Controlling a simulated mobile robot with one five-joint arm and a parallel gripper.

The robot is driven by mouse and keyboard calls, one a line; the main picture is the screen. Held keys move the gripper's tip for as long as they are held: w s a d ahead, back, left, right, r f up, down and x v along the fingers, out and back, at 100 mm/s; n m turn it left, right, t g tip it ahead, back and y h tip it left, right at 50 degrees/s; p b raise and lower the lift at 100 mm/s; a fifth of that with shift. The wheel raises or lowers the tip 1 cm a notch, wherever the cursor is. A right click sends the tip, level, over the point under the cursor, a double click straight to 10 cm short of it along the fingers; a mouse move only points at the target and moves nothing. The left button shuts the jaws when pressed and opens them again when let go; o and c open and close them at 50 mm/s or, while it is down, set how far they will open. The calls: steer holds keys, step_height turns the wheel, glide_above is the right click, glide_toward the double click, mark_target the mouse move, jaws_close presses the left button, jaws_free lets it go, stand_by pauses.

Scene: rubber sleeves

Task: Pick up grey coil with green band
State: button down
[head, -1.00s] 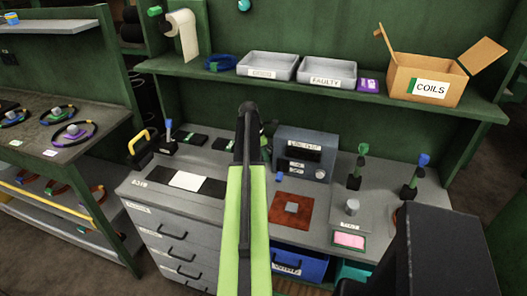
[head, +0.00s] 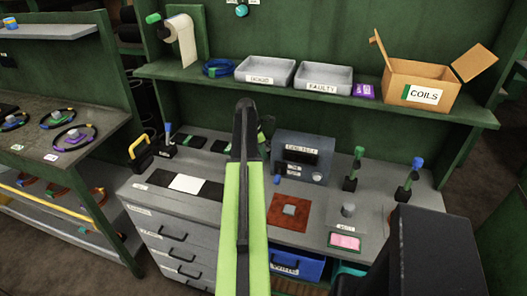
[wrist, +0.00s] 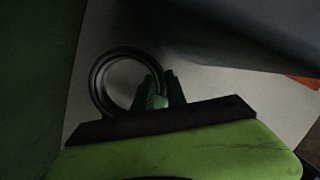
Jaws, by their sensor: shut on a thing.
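In the wrist view the grey coil (wrist: 96,83) is a dark grey ring with a green band (wrist: 159,102) on its right side. My gripper (wrist: 160,98) is shut on the coil at or near the green band, and the ring sticks out to the left. The green of the fingers and of the band is hard to tell apart in the dim light. In the head view my green and black arm rises in the middle, over the bench. The coil and jaws are mostly hidden behind it there.
The shelf above the bench holds an open cardboard box labelled COILS (head: 421,95), a FAULTY tray (head: 323,88), another grey tray (head: 264,79) and a blue coil (head: 218,69). A grey tester (head: 303,157) stands on the bench (head: 222,213). Several coils lie on the left table (head: 25,155).

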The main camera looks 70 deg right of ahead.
step_height(320, 180, up, 4)
steer(key=p, duration=0.3)
steer(key=shift+r, duration=0.2)
steer(key=s+a, duration=0.1)
steer(key=a, duration=1.8)
steer(key=shift+a+f, duration=0.3)
steer(key=shift+f, duration=0.05)
